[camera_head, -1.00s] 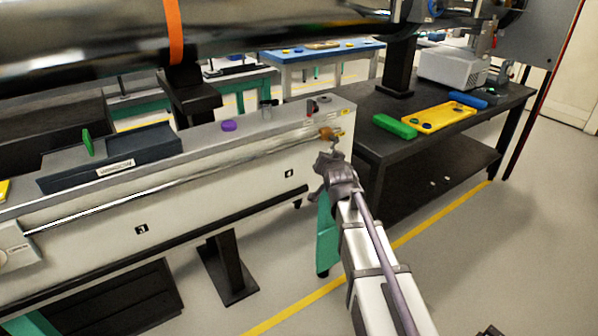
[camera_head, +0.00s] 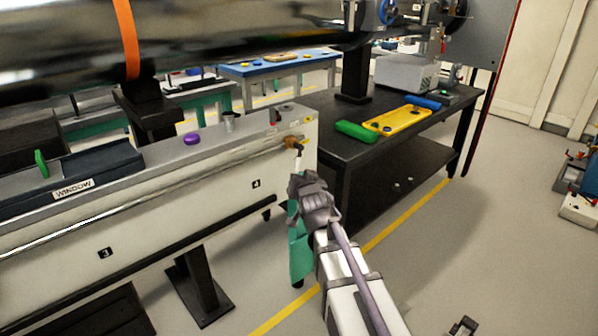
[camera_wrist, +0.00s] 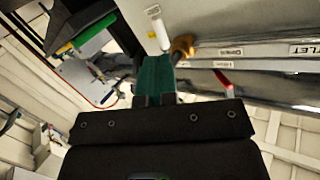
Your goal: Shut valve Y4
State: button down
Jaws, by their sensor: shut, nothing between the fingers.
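A brass valve body (camera_head: 292,141) sits at the right end of the pipe on the front of the white bench, near the number 4 plate. A short pale handle (camera_head: 298,157) hangs down from it; I cannot read a Y4 tag. In the wrist view the brass body (camera_wrist: 182,47) shows just past my fingers, with the white handle (camera_wrist: 158,30) beside it. My gripper (camera_head: 298,178) is just below the handle, shut and empty. Its teal fingers (camera_wrist: 155,74) are together in the wrist view. I cannot tell whether they touch the handle.
A red lever (camera_wrist: 222,80) shows right of my fingers in the wrist view. A black table (camera_head: 330,112) with a green block (camera_head: 356,131) and yellow plate (camera_head: 398,120) stands at the right. A purple knob (camera_head: 191,139) is on the bench top.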

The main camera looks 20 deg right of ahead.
jog(key=f+v, duration=0.1)
jog(key=v, duration=0.6)
jog(key=shift+s+r+p, duration=0.2)
jog(key=shift+s+p, duration=0.05)
jog(key=shift+p, duration=0.05)
